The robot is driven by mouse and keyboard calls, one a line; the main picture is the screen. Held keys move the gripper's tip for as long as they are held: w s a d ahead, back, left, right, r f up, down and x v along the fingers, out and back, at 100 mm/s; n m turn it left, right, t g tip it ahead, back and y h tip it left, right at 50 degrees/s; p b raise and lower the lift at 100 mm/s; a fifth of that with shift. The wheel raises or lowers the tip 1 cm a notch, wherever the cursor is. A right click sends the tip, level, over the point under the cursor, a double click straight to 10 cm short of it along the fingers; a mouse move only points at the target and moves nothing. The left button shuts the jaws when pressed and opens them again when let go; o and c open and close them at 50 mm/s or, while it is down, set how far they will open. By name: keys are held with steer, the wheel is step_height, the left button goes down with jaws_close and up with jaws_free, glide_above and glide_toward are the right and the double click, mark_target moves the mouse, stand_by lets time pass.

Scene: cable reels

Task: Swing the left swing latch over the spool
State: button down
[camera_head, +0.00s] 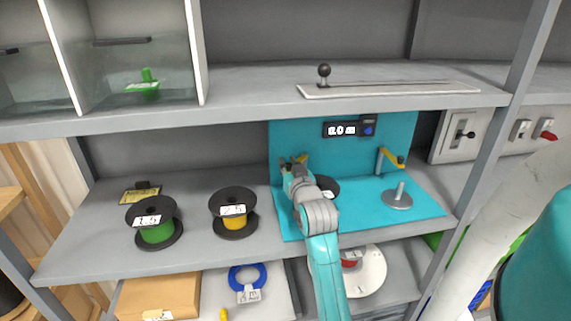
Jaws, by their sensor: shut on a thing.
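My gripper (292,168) is at the left side of the teal station, with my arm reaching up to it from below. It is shut on the left swing latch (302,158), of which only a little yellow shows at the fingertips. A black spool (330,184) with a white label stands on the teal base just right of my gripper. My arm hides much of the spool, and I cannot tell whether the latch is over it. The right swing latch (390,158), a yellow arm on a post, stands near a bare spindle on a grey disc (397,198).
A green reel (157,233) and a yellow reel (233,222) stand on the shelf (100,210) to the left. A display (348,129) is on the teal back panel (300,133). The upper shelf (250,98) overhangs the station. Switch boxes (461,135) are at the right.

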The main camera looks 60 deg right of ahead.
steer(key=shift+s+y, duration=0.2)
steer(key=shift+y, duration=0.1)
steer(key=c, duration=1)
jaws_free()
steer(key=shift+c, duration=0.2)
steer(key=v, duration=0.7)
steer(key=shift+s+a+f, duration=0.15)
steer(key=shift+a, duration=0.05)
